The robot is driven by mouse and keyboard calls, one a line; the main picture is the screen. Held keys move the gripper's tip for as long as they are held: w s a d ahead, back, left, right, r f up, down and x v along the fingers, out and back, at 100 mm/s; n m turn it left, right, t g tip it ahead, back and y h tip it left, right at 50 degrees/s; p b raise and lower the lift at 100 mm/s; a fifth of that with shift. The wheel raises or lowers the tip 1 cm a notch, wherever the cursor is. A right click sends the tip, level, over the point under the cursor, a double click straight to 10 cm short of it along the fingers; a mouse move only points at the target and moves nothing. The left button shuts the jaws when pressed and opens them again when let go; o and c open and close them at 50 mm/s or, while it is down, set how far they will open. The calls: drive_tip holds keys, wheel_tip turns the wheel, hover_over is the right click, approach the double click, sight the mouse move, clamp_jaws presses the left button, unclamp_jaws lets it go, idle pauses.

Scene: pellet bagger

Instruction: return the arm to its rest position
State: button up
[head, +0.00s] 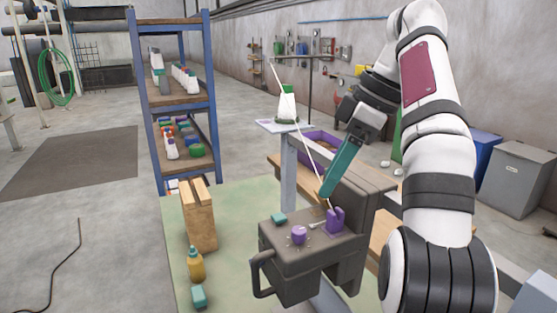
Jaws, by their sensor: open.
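My white and dark arm (437,150) rises on the right and bends over at the top of the head view. My gripper (325,192) points down and to the left, with long teal jaws seen nearly side-on. Its tips are just above a purple forked part (335,220) on a dark grey machine (300,265). I cannot tell whether they touch it. The jaws hold nothing that I can see, and the gap between them is hidden. A purple knob (299,235) and a teal block (279,218) are on the machine's top.
A thin white line slants down towards the machine. A white and green bottle (287,103) stands on a small raised plate behind. A wooden block (199,215), a yellow bottle (195,264) and a teal piece (199,296) are left. A blue shelf rack (180,100) stands farther back.

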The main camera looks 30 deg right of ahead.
drive_tip(key=s+a+f+m+g, duration=0.2)
drive_tip(key=s+a+f+m, duration=0.3)
drive_tip(key=a, duration=0.3)
drive_tip(key=s+a+f+m+g, duration=0.1)
drive_tip(key=s+a+f+m, duration=0.1)
drive_tip(key=s+a+f, duration=0.4)
drive_tip(key=s+a+f+m, duration=0.4)
drive_tip(key=s+f, duration=0.1)
drive_tip(key=f, duration=0.2)
drive_tip(key=s+a+f+m+h, duration=0.1)
drive_tip(key=s+a+f+m, duration=0.2)
drive_tip(key=s+f, duration=0.2)
wheel_tip(320, 180, down, 4)
drive_tip(key=shift+s+a+r+m, duration=0.2)
drive_tip(key=shift+s+a+m, duration=0.2)
